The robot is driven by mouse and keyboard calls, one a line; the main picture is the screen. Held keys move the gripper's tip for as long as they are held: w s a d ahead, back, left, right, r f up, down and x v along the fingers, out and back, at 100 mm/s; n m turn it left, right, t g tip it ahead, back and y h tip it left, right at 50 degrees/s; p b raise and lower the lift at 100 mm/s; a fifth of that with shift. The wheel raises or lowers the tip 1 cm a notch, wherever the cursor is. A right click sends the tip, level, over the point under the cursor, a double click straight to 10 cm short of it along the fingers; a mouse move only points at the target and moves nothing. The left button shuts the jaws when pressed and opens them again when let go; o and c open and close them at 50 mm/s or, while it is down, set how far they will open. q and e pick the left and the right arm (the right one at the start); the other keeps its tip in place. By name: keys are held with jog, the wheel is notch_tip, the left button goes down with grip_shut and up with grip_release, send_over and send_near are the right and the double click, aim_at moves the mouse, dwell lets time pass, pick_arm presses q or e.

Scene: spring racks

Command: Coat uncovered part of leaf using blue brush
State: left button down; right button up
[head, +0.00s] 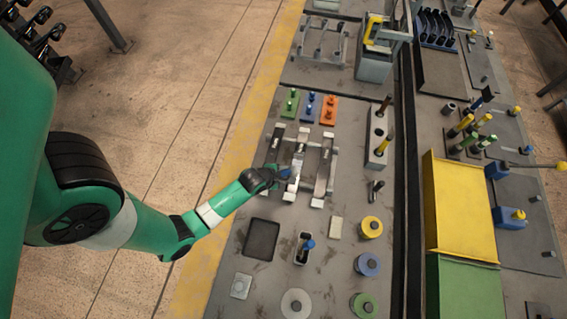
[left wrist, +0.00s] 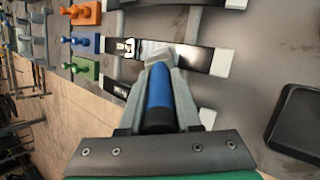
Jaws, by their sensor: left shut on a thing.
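My left gripper (head: 277,175) is shut on the blue brush (left wrist: 158,88), whose blue handle lies between the fingers in the left wrist view. The brush head reaches a leaf (left wrist: 195,58); I cannot tell whether it touches. The part under the brush is hidden. In the head view, several leaves (head: 323,165) lie side by side on a rack, with the gripper over their near left side. My right gripper is not in view.
Green (head: 290,104), blue (head: 307,107) and orange (head: 329,111) blocks with knobs stand behind the rack. A dark tray (head: 262,239) and a small container with a blue-handled tool (head: 308,245) are in front.

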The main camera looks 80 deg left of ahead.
aim_at(282, 173)
pick_arm(q)
jog(key=shift+s+d+f, duration=0.1)
jog(key=shift+s+d, duration=0.2)
jog(key=shift+d, duration=0.25)
jog(key=shift+s+d+f, duration=0.1)
jog(key=shift+s+d, duration=0.2)
jog(key=shift+d, duration=0.2)
dwell(0.4)
jog(key=shift+p, duration=0.3)
notch_tip(282, 173, up, 6)
jog(key=p, duration=0.6)
jog(key=shift+d+r, duration=0.15)
